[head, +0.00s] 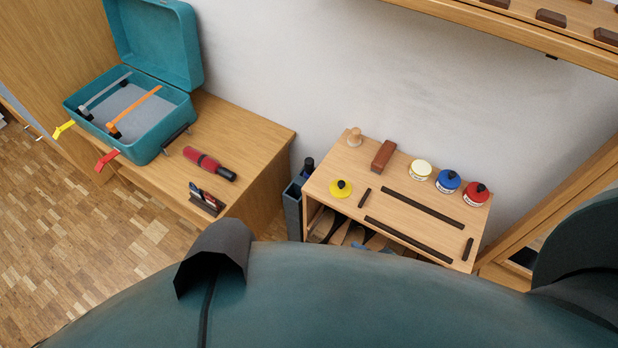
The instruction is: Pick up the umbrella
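A red and black rolled object, which looks like a folded compact umbrella (209,164), lies on the wooden bench (255,136) just right of the open teal suitcase (150,146). A black item (308,165) stands upright in a narrow dark grey bin (293,212) between the bench and the shoe cabinet; it may be another umbrella, but only its top shows. Neither of my grippers is in view.
A small card holder (207,202) sits near the bench's front edge. The wooden shoe cabinet (340,190) carries several round tins, a brown brush (383,155) and dark strips. A wall shelf (520,35) hangs above. Parquet floor (60,240) is clear at left.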

